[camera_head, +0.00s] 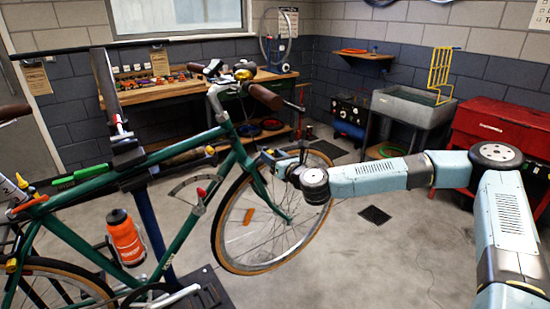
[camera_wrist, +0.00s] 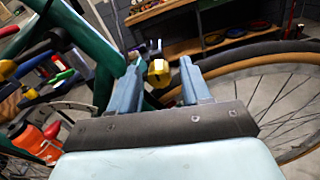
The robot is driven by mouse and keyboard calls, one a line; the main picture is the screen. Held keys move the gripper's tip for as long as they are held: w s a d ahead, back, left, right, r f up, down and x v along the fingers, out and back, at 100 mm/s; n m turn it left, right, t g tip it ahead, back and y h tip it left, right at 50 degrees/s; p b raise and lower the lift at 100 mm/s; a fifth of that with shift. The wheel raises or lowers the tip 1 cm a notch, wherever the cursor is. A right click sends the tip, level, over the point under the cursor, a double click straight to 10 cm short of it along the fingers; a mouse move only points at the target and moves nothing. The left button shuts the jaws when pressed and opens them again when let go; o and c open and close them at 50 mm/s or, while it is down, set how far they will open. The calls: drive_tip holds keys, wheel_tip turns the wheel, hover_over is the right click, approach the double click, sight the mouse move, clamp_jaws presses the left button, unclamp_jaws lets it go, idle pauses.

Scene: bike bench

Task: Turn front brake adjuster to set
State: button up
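The green bicycle (camera_head: 188,228) is held in a stand, with its front wheel (camera_head: 228,235) at the middle. My gripper (camera_head: 266,157) is beside the top of the front wheel, near the fork. In the wrist view my gripper (camera_wrist: 160,65) has its two blue-grey fingers apart. A small yellow part (camera_wrist: 158,73) shows in the gap between them, beside the green frame tube (camera_wrist: 97,50). Whether it is the front brake adjuster I cannot tell. No contact with the fingers is clear. In the head view the gripper's tip is small and partly hidden.
A wooden workbench (camera_head: 150,95) with tools stands behind the bicycle. An orange bottle (camera_head: 126,238) is on the frame. A grey sink (camera_head: 413,107) and red cabinet (camera_head: 500,125) are at the right. The floor right of the wheel is largely clear.

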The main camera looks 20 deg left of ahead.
clamp_jaws()
drive_tip(key=shift+d+f, duration=0.1)
drive_tip(key=shift+d, duration=0.15)
drive_tip(key=shift+a, duration=0.1)
